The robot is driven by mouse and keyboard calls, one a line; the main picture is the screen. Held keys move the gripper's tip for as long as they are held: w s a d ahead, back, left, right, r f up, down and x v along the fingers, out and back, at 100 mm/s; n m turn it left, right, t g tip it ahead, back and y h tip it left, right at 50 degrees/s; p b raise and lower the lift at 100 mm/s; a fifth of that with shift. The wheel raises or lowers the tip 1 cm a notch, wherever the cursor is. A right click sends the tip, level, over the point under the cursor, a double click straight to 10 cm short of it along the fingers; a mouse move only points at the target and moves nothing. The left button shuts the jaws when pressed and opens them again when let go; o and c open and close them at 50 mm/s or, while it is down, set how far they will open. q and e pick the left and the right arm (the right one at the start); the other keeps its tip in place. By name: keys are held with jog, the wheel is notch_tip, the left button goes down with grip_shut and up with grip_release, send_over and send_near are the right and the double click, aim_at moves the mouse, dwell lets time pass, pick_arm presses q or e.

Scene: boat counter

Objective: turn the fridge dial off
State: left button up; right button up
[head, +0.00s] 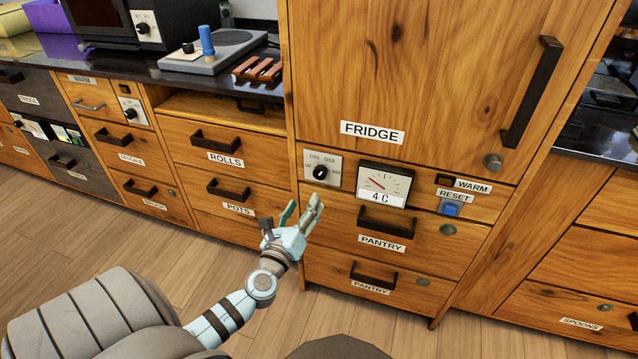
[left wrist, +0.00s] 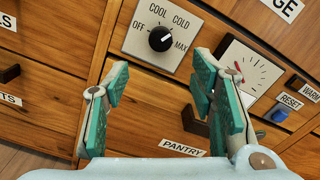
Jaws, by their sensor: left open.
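The fridge dial (head: 320,172) is a black round knob on a pale plate below the FRIDGE door (head: 400,70). In the left wrist view the dial (left wrist: 160,39) has OFF, COOL, COLD and MAX around it. Its small white mark seems to point to the upper right, towards the COLD and MAX side; the exact setting is hard to tell. My left gripper (head: 302,208) is open and empty, just below and in front of the dial, apart from it. In the left wrist view the dial lies beyond the gap between the teal fingertips (left wrist: 160,72). My right gripper is not in view.
A gauge (head: 384,184) reading 4 C sits right of the dial. Further right are a WARM indicator (head: 446,180) and a blue RESET button (head: 450,210). PANTRY drawer handles (head: 386,223) stick out below. The space before the dial is free.

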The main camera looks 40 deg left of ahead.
aim_at(319, 176)
pick_arm(q)
jog(key=b+x, duration=0.1)
jog(key=x, duration=0.9)
jog(key=shift+w+a+f+b, duration=0.1)
jog(key=shift+w+a+b, duration=0.05)
jog(key=shift+w+b, duration=0.25)
jog(key=shift+w+a, duration=0.2)
jog(key=shift+w, duration=0.25)
jog(key=shift+c, duration=0.6)
jog(key=c, duration=1)
